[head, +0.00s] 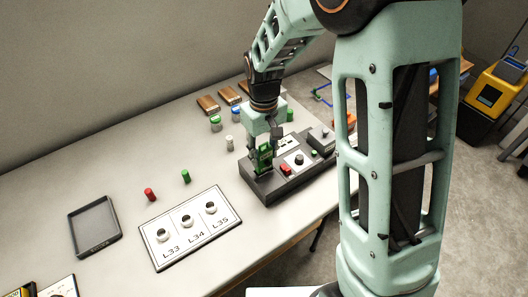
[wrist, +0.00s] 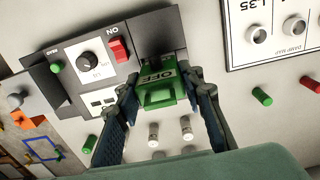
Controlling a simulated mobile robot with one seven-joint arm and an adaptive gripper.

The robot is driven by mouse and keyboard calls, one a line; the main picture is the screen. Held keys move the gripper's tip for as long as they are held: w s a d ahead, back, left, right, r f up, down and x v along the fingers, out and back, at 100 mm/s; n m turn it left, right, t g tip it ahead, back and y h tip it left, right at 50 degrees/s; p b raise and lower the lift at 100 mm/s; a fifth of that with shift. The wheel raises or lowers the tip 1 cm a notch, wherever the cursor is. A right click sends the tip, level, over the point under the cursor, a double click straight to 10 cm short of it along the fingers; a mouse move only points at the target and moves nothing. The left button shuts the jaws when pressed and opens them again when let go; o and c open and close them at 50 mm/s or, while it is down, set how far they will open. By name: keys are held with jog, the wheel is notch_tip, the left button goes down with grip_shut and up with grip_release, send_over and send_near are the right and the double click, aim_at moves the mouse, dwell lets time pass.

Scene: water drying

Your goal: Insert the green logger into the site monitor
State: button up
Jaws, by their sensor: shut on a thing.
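The green logger (head: 263,157) is held upright between the fingers of my gripper (head: 262,148) at the left end of the site monitor. In the wrist view my gripper (wrist: 162,108) is shut on the green logger (wrist: 165,88), which has a label reading OFF. The site monitor (head: 270,187) is a dark grey console with a red switch, a knob and a green button. In the wrist view the site monitor (wrist: 90,62) shows a dark bay at the logger's far edge. The logger's lower end is hidden, so I cannot tell how deep it sits.
A white panel (head: 162,245) labelled L33, L34, L35 lies in front, with a dark empty tray (head: 93,226) to its left. A red cylinder (head: 150,194) and a green one (head: 185,176) stand behind the panel. Several small bottles and brown blocks (head: 208,104) are farther back.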

jog(key=shift+f, duration=0.3)
jog(key=shift+f+b, duration=1.15)
jog(key=shift+f, duration=0.25)
jog(key=o, duration=1.3)
jog(key=shift+c, duration=0.2)
notch_tip(320, 180, up, 12)
